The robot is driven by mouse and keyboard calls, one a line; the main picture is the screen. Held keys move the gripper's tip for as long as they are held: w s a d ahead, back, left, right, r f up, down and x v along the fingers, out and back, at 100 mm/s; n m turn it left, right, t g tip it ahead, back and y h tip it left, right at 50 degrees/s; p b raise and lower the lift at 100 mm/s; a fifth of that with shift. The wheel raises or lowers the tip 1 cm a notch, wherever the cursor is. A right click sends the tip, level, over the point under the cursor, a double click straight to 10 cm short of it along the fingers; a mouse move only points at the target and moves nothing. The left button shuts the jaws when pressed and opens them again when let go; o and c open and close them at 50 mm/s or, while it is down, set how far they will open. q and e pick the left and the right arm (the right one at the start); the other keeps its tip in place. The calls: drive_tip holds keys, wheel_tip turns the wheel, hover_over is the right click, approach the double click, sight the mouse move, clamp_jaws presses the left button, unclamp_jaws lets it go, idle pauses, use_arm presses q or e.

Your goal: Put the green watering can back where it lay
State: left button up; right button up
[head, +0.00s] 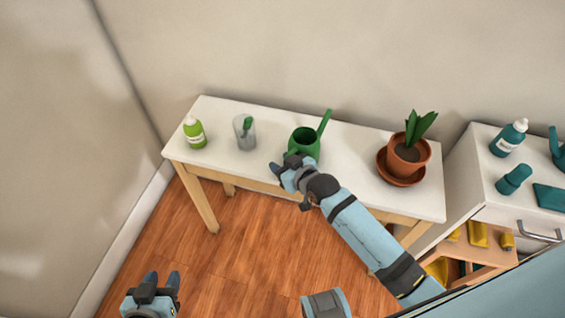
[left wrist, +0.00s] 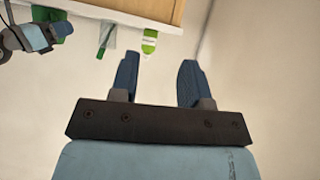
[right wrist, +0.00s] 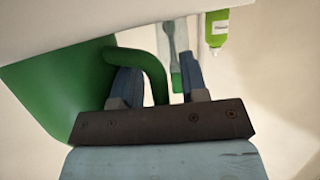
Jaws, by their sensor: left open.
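The green watering can (head: 305,145) stands on the white tabletop near its front edge, spout pointing up to the back right. My right gripper (head: 284,167) is at the can's front left side. In the right wrist view the can's body (right wrist: 50,90) fills the left, and its curved handle (right wrist: 152,68) passes between the fingers of my right gripper (right wrist: 157,68). Those fingers stand apart, with a gap beside the handle. My left gripper (head: 166,281) is open and empty, low over the floor in front of the table; its spread fingers show in the left wrist view (left wrist: 158,80).
The white table (head: 345,180) also holds a green bottle (head: 194,134), a clear cup (head: 244,133) with a green item, and a potted plant (head: 408,152) on a saucer. A white cabinet (head: 480,190) with teal items stands at the right. Tabletop is free between can and plant.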

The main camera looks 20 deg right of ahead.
drive_tip(key=shift+s+r, duration=0.1)
drive_tip(key=shift+r, duration=0.1)
drive_tip(key=p+v, duration=0.2)
drive_tip(key=v, duration=0.9)
use_arm(q)
drive_tip(key=shift+s+a+r, duration=0.1)
drive_tip(key=shift+a+r, duration=0.05)
use_arm(e)
drive_tip(key=s+a+f+m+g+h, duration=0.1)
drive_tip(key=s+f, duration=0.2)
drive_tip(key=s, duration=0.9)
drive_tip(key=shift+s+a+f+m+g, duration=0.15)
drive_tip(key=shift+a+f+m+g, duration=0.15)
drive_tip(key=shift+a, duration=0.05)
use_arm(q)
wheel_tip(320, 180, up, 17)
drive_tip(key=s+a+p, duration=0.1)
drive_tip(key=p, duration=2.1)
drive_tip(key=shift+a+f+y+p, duration=0.2)
drive_tip(key=shift+a+y+p, duration=0.1)
drive_tip(key=shift+a+p, duration=0.1)
use_arm(e)
wheel_tip(320, 180, up, 17)
drive_tip(key=s+d, duration=0.1)
drive_tip(key=shift+d+f+h, duration=0.2)
drive_tip(key=shift+d+h, duration=0.1)
drive_tip(key=shift+d, duration=0.05)
